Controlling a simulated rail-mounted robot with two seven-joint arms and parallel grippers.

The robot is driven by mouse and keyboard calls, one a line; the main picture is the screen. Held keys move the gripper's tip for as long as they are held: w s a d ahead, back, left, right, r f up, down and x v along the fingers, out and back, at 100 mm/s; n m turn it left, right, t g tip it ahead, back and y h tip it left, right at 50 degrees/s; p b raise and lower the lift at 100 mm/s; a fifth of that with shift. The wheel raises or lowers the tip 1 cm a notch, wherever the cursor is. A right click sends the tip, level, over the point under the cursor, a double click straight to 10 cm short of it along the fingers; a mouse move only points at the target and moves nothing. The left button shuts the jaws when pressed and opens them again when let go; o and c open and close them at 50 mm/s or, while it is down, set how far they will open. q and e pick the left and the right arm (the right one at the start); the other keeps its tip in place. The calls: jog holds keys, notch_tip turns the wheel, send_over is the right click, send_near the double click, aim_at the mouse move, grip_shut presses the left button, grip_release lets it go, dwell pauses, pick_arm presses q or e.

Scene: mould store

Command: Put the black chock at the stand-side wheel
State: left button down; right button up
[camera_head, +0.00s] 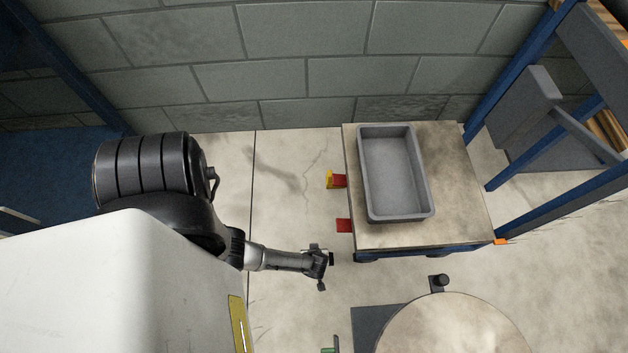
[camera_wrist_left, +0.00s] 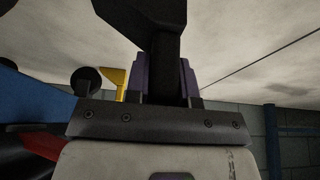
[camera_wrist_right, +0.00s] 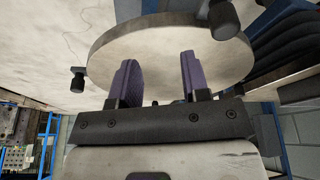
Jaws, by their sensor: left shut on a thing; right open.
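The black chock (camera_wrist_left: 140,14) is in my left gripper (camera_wrist_left: 165,80). In the left wrist view its dark stem stands between the purple finger pads and its wider body is beyond the fingertips. In the head view my left gripper (camera_head: 322,262) is low over the floor, left of the cart (camera_head: 450,220). The cart's left side shows two red parts, the nearer one (camera_head: 344,226) closest to the round stand (camera_head: 455,330). A yellow chock (camera_head: 329,180) is at the farther one; it also shows in the left wrist view (camera_wrist_left: 118,78). My right gripper (camera_wrist_right: 158,85) is open and empty near the round stand top (camera_wrist_right: 165,55).
A grey bin (camera_head: 395,170) sits on the cart top. A black knob (camera_head: 439,281) sticks out from the stand's edge. Blue rack posts (camera_head: 560,210) stand at the right, a block wall (camera_head: 290,60) behind.

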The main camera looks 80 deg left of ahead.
pick_arm(q)
jog(key=shift+a+f, duration=0.15)
jog(key=shift+f, duration=0.05)
notch_tip(320, 180, down, 4)
jog(key=b, duration=0.3)
jog(key=shift+b, duration=0.35)
jog(key=shift+r, duration=0.1)
jog(key=c, duration=1)
grip_release()
jog(key=shift+o, duration=0.2)
